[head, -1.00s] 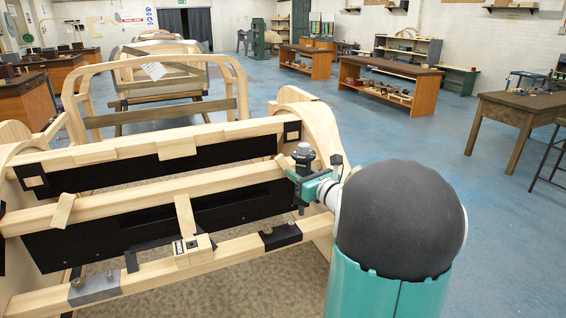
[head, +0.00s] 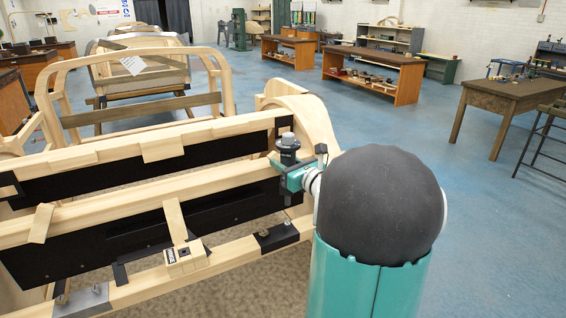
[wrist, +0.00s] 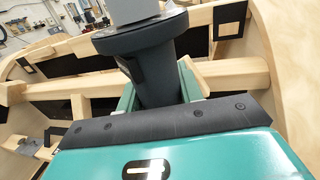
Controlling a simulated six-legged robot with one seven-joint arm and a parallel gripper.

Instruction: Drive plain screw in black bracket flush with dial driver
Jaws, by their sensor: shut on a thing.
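My gripper (head: 287,172), with teal parts, is shut on the dial driver (head: 289,144), a dark grey tool with a round, wide top and a lighter cap. In the wrist view the driver (wrist: 155,75) stands between the teal jaws, its lower end hidden by my gripper (wrist: 160,115). The black bracket (head: 277,236) sits on the lower front wooden rail, below and slightly left of my gripper, apart from the driver. Small screw heads show on or near it, too small to tell which is plain or how far each stands out.
The wooden bodyframe (head: 110,212) has long rails, black panels and a curved end post (head: 312,118) close to my gripper. A grey bracket (head: 90,298) and a small wooden block (head: 186,259) sit on the lower rail. Open blue floor lies to the right.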

